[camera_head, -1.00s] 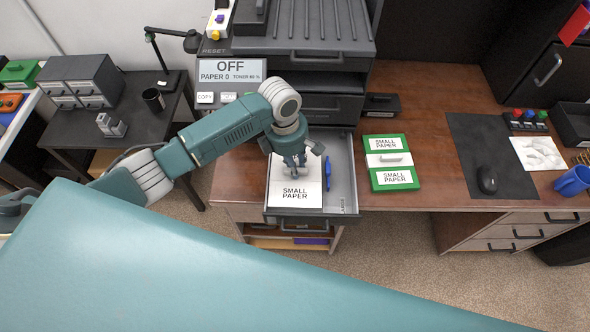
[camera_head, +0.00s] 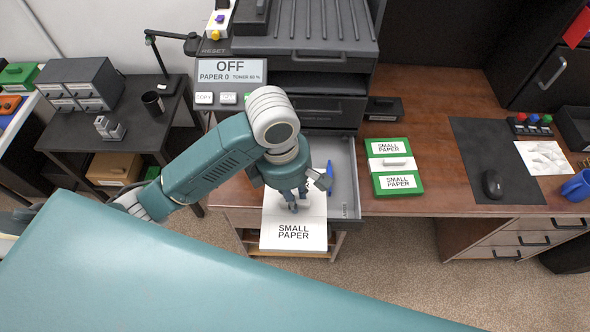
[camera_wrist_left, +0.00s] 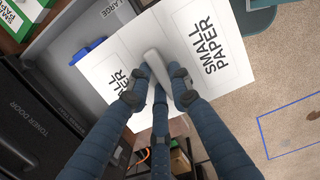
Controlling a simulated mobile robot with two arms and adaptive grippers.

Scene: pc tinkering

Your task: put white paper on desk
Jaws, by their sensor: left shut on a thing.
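The white paper (camera_head: 292,236), printed "SMALL PAPER", is held by my left gripper (camera_head: 292,196) in front of the printer's open grey drawer (camera_head: 343,180). In the left wrist view, the fingers (camera_wrist_left: 160,85) are closed on a raised white part of the white paper (camera_wrist_left: 225,70), which overlaps the drawer's edge and extends out over the floor. The brown desk (camera_head: 425,130) lies to the right of the drawer. My right gripper is not in view.
Desk space between package and mat is clear.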

